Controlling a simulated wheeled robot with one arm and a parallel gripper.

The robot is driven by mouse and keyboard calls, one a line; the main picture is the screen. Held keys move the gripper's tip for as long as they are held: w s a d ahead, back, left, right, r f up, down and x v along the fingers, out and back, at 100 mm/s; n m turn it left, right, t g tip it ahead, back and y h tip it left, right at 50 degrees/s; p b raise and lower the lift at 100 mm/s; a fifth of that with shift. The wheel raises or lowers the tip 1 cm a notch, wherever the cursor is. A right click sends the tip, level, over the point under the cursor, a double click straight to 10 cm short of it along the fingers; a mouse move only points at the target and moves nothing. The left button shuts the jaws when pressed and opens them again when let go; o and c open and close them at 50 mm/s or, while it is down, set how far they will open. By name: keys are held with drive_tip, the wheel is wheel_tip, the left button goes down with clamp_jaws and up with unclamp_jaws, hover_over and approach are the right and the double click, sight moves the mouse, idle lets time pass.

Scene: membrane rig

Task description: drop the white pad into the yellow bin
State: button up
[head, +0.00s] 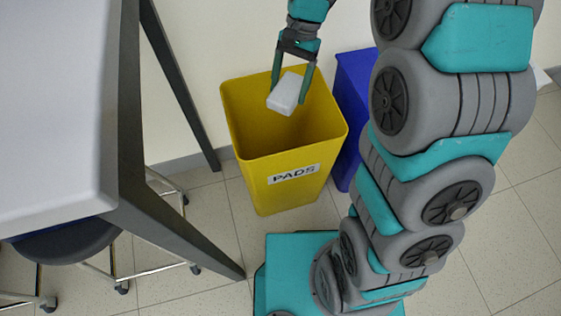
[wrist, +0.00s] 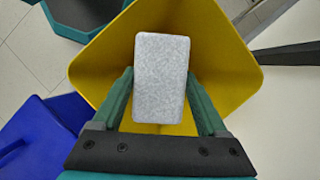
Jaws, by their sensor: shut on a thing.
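The white pad (head: 286,93) is a pale block held between the fingers of my gripper (head: 306,84). In the wrist view the pad (wrist: 161,78) sits between the two green fingers of my gripper (wrist: 161,88), which are shut on it. The yellow bin (head: 292,182) has an open top and a label reading "PADS". In the head view the pad and fingertips show over the bin's opening. In the wrist view the yellow bin (wrist: 236,62) lies behind the pad, its walls around it. The pad hides part of the bin's inside.
A blue bin (head: 352,95) stands right of the yellow bin, partly hidden by my arm; it also shows in the wrist view (wrist: 45,130). A grey table (head: 55,110) with dark legs is at left, with a stool (head: 65,240) under it. A wall is behind.

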drive_tip(key=o, duration=1.1)
drive_tip(key=shift+w+r, duration=0.1)
drive_tip(key=shift+r, duration=0.05)
drive_tip(key=v, duration=0.5)
drive_tip(key=shift+w+r, duration=0.2)
drive_tip(key=shift+r, duration=0.05)
drive_tip(key=shift+v, duration=1)
drive_tip(key=shift+s, duration=0.1)
drive_tip(key=shift+s+d, duration=0.1)
